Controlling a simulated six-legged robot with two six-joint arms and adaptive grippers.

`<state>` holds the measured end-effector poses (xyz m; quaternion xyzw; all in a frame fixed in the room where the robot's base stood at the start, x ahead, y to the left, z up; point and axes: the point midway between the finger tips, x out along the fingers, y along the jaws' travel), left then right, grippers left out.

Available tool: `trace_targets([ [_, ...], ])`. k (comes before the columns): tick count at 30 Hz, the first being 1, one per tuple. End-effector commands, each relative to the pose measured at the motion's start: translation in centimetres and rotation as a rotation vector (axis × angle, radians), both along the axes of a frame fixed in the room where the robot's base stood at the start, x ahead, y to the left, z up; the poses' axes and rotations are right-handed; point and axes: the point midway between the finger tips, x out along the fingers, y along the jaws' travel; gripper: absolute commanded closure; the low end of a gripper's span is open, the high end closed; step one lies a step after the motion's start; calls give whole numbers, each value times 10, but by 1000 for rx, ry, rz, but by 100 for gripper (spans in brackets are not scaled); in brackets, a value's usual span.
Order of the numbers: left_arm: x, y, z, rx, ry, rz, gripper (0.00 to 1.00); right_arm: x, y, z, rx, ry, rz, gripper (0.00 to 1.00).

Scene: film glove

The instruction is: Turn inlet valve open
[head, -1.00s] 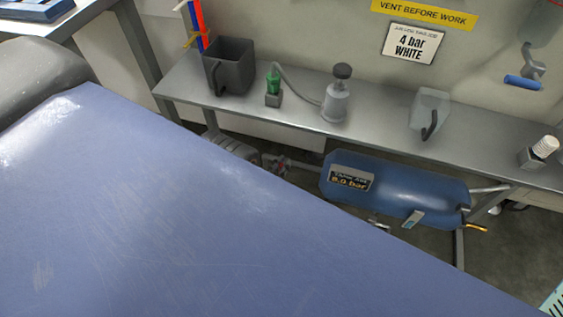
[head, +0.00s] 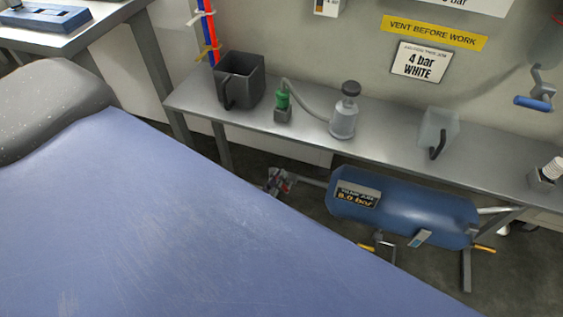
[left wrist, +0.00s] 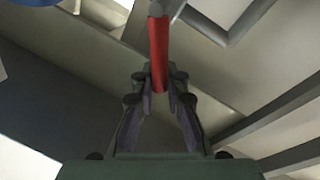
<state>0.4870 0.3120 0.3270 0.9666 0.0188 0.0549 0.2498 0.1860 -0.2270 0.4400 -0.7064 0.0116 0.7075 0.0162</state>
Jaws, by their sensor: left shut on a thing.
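The inlet valve's red handle (left wrist: 158,50) hangs down between the fingers in the left wrist view. My left gripper (left wrist: 159,88) is shut on it near its lower end. In the head view my left gripper (head: 277,183) is small, at the left end of the blue tank (head: 410,212), with a bit of the red handle (head: 288,181) beside it. A pipe joins this spot to the tank, whose label reads 8.0 bar. The valve body is mostly hidden. My right gripper is in neither view.
A metal bench (head: 385,150) runs above the tank. It bears a dark container (head: 240,82), a green fitting (head: 283,103), a grey-topped bottle (head: 344,115) and a clear jug (head: 438,128). A large blue surface, probably my own body, hides the lower left.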

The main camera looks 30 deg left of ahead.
Motion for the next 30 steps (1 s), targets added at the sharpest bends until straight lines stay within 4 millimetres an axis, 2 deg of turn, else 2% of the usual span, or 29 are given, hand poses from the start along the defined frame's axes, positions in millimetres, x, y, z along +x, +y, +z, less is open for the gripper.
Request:
trace_targets([
  [1,-5,1,-3,-18,1,0,100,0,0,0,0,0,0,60],
  [9,-6,5,-6,-85,-15,2,100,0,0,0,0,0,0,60],
  [25,-5,6,-6,-101,-18,2,100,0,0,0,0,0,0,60],
  [26,-5,6,-6,-101,-18,2,86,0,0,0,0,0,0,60],
  [30,-4,6,-6,-101,-19,2,74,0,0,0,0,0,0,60],
])
